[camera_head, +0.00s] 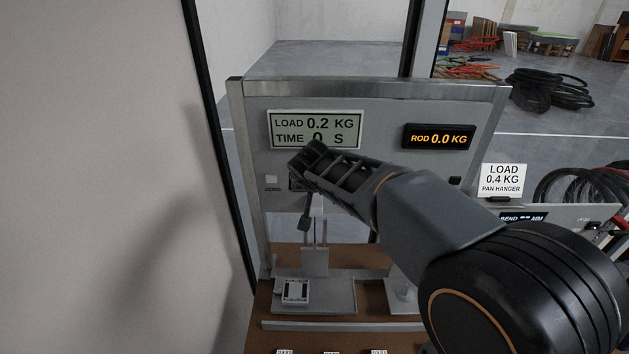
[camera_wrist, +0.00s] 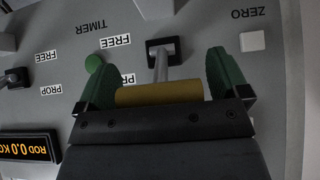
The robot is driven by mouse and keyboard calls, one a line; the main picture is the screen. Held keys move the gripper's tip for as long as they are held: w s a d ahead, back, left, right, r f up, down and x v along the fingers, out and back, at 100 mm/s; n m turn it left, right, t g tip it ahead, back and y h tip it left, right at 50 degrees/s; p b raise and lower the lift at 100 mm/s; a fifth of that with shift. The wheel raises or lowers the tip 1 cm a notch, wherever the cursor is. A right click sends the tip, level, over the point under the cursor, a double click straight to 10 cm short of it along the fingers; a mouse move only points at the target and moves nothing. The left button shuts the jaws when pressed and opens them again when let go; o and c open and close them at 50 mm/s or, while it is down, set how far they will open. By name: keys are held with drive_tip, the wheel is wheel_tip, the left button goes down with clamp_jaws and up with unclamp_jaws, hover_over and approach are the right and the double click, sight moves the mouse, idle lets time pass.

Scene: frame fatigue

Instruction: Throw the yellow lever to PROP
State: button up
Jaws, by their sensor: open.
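The lever has a yellow bar handle (camera_wrist: 160,92) on a grey stem that comes out of a dark slotted mount (camera_wrist: 163,48) on the grey panel. My gripper (camera_wrist: 161,62) is open, with one green-padded finger at each end of the yellow handle. A narrow gap seems to show at the handle's ends; I cannot tell if either finger touches. A FREE label (camera_wrist: 115,40) and a partly hidden PROP label (camera_wrist: 127,79) sit beside the lever. The view is upside down, and I cannot tell the lever's exact setting. In the head view my gripper (camera_head: 304,163) covers the lever.
The load display (camera_head: 317,130) reads 0.2 KG, and the rod display (camera_head: 438,138) reads 0.0 KG.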

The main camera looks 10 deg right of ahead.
drive_tip(key=v, duration=1.3)
drive_tip(key=shift+s+r, duration=0.2)
drive_tip(key=shift+r, duration=0.05)
